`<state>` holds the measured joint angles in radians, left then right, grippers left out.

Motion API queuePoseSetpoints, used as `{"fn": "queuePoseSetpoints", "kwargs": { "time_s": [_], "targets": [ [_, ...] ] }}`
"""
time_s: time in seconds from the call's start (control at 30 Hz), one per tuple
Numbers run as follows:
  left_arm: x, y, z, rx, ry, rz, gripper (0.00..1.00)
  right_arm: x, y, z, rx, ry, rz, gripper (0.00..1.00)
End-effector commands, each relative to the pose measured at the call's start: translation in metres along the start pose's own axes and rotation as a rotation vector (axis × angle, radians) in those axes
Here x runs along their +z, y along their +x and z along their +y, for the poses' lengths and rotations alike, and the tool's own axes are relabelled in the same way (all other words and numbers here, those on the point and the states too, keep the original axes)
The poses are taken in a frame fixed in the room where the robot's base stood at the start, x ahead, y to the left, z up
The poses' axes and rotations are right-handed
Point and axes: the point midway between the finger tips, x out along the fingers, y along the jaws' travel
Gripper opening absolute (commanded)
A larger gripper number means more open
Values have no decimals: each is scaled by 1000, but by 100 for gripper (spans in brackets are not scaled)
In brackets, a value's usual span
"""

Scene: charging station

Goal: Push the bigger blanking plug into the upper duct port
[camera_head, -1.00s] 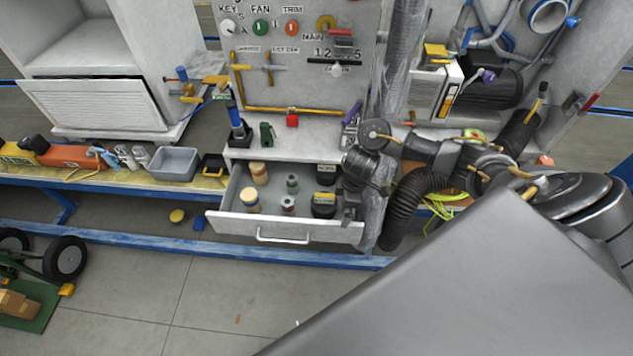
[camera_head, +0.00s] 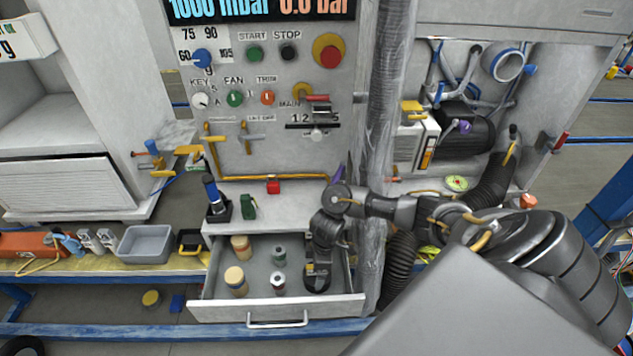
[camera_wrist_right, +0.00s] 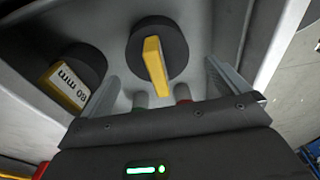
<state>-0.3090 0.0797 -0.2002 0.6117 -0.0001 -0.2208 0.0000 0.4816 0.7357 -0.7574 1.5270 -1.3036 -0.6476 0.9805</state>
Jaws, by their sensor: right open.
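Two black round plugs with yellow grips sit in the open drawer (camera_head: 203,312). In the right wrist view one plug (camera_wrist_right: 175,37) lies between the fingertips of my right gripper (camera_wrist_right: 160,72), which is open with a finger on either side. The other plug (camera_wrist_right: 82,62), marked "60 mm", is to its left, outside the fingers. In the head view my right gripper (camera_head: 322,256) reaches down into the drawer over the front black plug (camera_head: 317,284) and hides much around it. A round blue-rimmed port (camera_head: 507,63) is high in the right bay. My left gripper is not in view.

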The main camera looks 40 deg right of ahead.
Motion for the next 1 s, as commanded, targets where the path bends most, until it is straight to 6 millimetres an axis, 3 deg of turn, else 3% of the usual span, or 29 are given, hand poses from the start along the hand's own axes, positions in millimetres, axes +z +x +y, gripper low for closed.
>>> {"fn": "queuePoseSetpoints", "kwargs": {
  "time_s": [0.23,0.53,0.83,1.0],
  "targets": [
    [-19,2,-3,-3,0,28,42,2,9,0,-1,2,-2,100],
    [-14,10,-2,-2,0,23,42,2,50,4,0,2,-3,100],
    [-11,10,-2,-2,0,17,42,2,55,4,2,0,-2,100],
    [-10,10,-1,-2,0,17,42,2,55,4,2,0,-2,80]
  ]
}}
